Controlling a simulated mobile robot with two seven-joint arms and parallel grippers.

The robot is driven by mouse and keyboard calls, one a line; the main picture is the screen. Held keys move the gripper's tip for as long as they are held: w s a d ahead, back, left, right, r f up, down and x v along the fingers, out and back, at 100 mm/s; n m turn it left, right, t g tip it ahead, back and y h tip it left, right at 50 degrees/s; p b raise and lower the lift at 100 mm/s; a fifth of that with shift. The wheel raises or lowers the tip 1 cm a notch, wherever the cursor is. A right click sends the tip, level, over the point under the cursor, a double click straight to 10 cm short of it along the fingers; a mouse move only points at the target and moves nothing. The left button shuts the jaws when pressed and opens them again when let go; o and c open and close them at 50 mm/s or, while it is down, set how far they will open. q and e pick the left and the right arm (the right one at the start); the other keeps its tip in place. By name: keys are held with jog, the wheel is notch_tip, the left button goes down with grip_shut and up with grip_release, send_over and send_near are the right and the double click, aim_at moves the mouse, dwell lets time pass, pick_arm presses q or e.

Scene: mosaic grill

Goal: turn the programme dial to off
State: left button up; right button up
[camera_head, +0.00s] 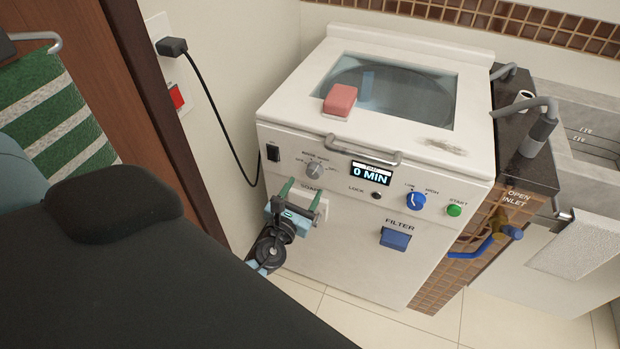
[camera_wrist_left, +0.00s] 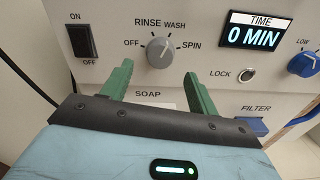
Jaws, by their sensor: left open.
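The grey programme dial (camera_head: 315,170) is on the white washing machine's front panel, below the lid handle. In the left wrist view the dial (camera_wrist_left: 160,51) has OFF at its left, RINSE and WASH above and SPIN at its right. Its pale mark seems to point up and to the right, towards WASH. My left gripper (camera_head: 301,190) is open and empty in front of the panel, just below the dial. In the left wrist view its green fingers (camera_wrist_left: 157,80) stand to either side below the dial, apart from it. My right gripper is not in view.
An on/off rocker switch (camera_wrist_left: 80,41) is left of the dial. A display (camera_head: 371,173) reads 0 MIN. A lock button (camera_head: 376,195), blue knob (camera_head: 416,200) and green start button (camera_head: 454,210) are to the right. The lid handle (camera_head: 362,151) juts out above.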

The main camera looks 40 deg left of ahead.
aim_at(312, 175)
pick_arm(q)
jog(key=x, duration=0.3)
jog(key=shift+w+a, duration=0.1)
jog(key=shift+w, duration=0.3)
jog(key=shift+w+a, duration=0.15)
jog(key=shift+w, duration=0.45)
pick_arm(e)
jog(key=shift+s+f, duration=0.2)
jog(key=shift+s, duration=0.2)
pick_arm(q)
jog(key=shift+c, duration=0.4)
jog(key=c, duration=0.9)
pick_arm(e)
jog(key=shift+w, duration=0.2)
